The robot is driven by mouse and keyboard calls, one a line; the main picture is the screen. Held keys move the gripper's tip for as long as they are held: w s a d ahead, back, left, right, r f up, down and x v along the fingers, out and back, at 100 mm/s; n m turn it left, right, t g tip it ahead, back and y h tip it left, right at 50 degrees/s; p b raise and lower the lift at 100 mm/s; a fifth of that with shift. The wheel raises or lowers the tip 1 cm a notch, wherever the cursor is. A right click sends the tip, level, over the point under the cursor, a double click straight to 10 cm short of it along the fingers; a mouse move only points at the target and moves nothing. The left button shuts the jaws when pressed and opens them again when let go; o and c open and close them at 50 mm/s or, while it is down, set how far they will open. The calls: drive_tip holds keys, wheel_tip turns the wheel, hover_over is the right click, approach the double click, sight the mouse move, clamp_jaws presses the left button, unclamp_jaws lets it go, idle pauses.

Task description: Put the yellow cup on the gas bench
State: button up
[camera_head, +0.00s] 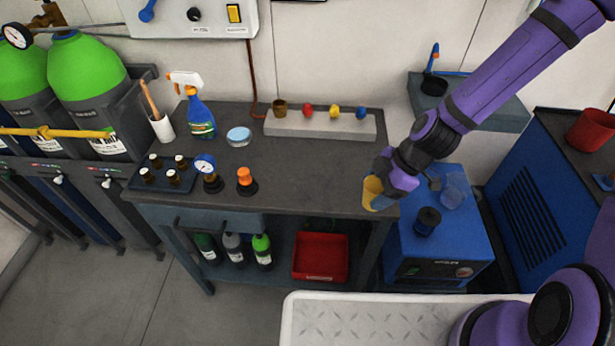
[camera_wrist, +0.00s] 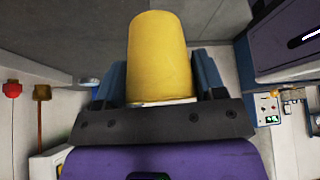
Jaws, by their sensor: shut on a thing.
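The yellow cup (camera_head: 373,190) is held by my gripper (camera_head: 383,194) at the right front corner of the dark grey bench top, in the head view. In the wrist view the yellow cup (camera_wrist: 160,55) sits between the two blue-grey fingers of my gripper (camera_wrist: 160,82), which are shut on it. The gas bench (camera_head: 300,170) is the dark grey table next to the green gas cylinders. I cannot tell whether the cup touches the bench top or hangs just above or beside its edge.
The bench holds a spray bottle (camera_head: 200,112), a tray of small bottles (camera_head: 163,175), regulators (camera_head: 246,181) and a rack with coloured knobs (camera_head: 320,123). Its middle and right front are clear. A blue machine (camera_head: 435,250) stands right of the bench.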

sight(366, 183)
drive_tip(key=a, duration=0.1)
drive_tip(key=w+a, duration=0.1)
drive_tip(key=shift+w+a+f, duration=0.1)
drive_tip(key=shift+w+a, duration=0.05)
drive_tip(key=shift+a, duration=0.2)
drive_tip(key=w+a, duration=0.2)
drive_tip(key=w, duration=0.1)
drive_tip(key=w+a+f, duration=0.1)
drive_tip(key=w+a, duration=0.2)
drive_tip(key=w, duration=0.1)
drive_tip(key=w+a, duration=0.2)
drive_tip(key=w, duration=0.2)
drive_tip(key=shift+w+a+f, duration=0.1)
drive_tip(key=shift+a+f, duration=0.05)
drive_tip(key=shift+a, duration=0.15)
drive_tip(key=shift+f, duration=1.75)
drive_tip(key=shift+f, duration=0.15)
drive_tip(key=o, duration=1)
